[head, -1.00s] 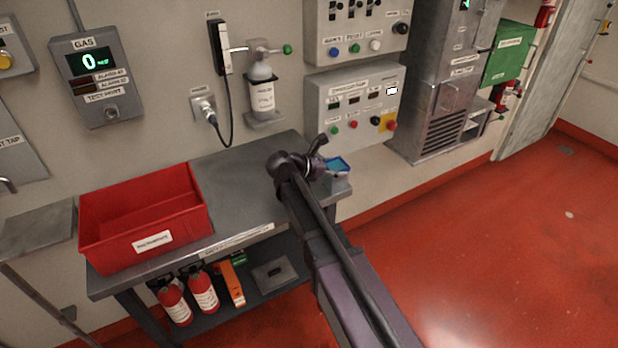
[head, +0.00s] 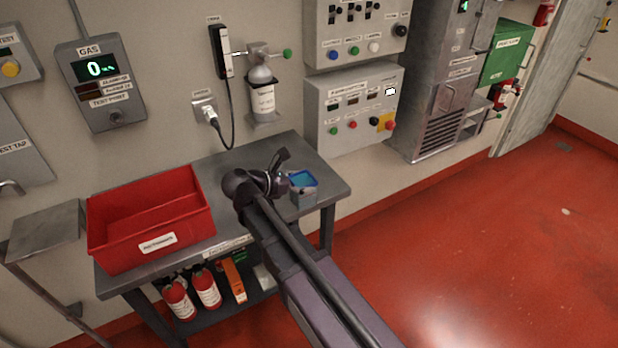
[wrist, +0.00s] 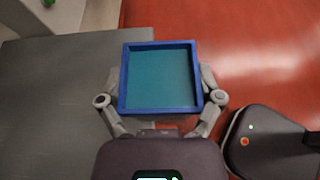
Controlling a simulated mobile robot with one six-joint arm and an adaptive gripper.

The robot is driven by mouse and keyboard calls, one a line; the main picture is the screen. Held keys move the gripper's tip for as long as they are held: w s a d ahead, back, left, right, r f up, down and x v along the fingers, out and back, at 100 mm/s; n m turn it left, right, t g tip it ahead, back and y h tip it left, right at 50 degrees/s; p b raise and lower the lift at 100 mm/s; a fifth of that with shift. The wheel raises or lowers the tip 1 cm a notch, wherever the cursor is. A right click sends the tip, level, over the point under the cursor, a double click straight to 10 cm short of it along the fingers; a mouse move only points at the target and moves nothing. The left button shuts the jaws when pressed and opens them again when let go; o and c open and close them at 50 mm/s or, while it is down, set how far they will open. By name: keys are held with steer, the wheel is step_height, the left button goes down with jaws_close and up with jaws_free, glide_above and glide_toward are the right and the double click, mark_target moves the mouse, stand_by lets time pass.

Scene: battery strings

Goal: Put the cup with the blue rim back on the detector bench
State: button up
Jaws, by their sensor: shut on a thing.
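The cup with the blue rim (head: 303,181) is a square grey cup with a teal inside, over the right end of the bench in the head view. In the wrist view the cup (wrist: 160,78) sits upright between the two fingers of my gripper (wrist: 160,98), which is shut on its sides. The detector bench (head: 225,160) is a grey table with a lower shelf. In the wrist view the bench top (wrist: 50,95) lies below and left of the cup, with red floor on the right. I cannot tell whether the cup's base touches the bench.
A red bin (head: 150,215) stands on the left part of the bench. A gas bottle (head: 262,88) and a control panel (head: 355,108) are on the wall behind. The middle of the bench top is clear. Fire extinguishers (head: 206,288) stand on the lower shelf.

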steer(key=shift+w, duration=0.1)
steer(key=w+f+b, duration=0.1)
steer(key=w, duration=1.2)
steer(key=shift+d+f, duration=0.15)
steer(key=shift+d, duration=0.3)
steer(key=shift+w, duration=0.2)
steer(key=shift+w+f+b, duration=0.6)
steer(key=shift+f+b, duration=0.35)
steer(key=shift+b, duration=0.05)
steer(key=shift+w+f+b, duration=0.6)
steer(key=shift+f+b, duration=0.35)
steer(key=shift+b, duration=0.05)
steer(key=shift+f, duration=0.15)
steer(key=o, duration=0.9)
